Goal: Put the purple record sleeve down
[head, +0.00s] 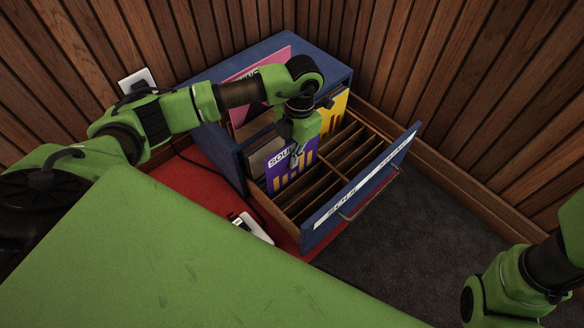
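The purple record sleeve (277,181), with yellow bars and a white lettered strip, is upright at the left end of the open blue drawer (318,217). Its lower edge is down among the wooden dividers, and I cannot tell whether it touches the drawer floor. My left gripper (296,158) points down at its top edge and appears shut on it; the fingertips are small and partly hidden. My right arm shows at the lower right, but its gripper is out of view.
The blue cabinet (335,70) stands in a wood-panelled corner. A pink sleeve (268,66) and a yellow sleeve (333,108) are upright behind the gripper. Several divider slots right of the purple sleeve look empty. A white device (255,228) lies on the red mat (195,180).

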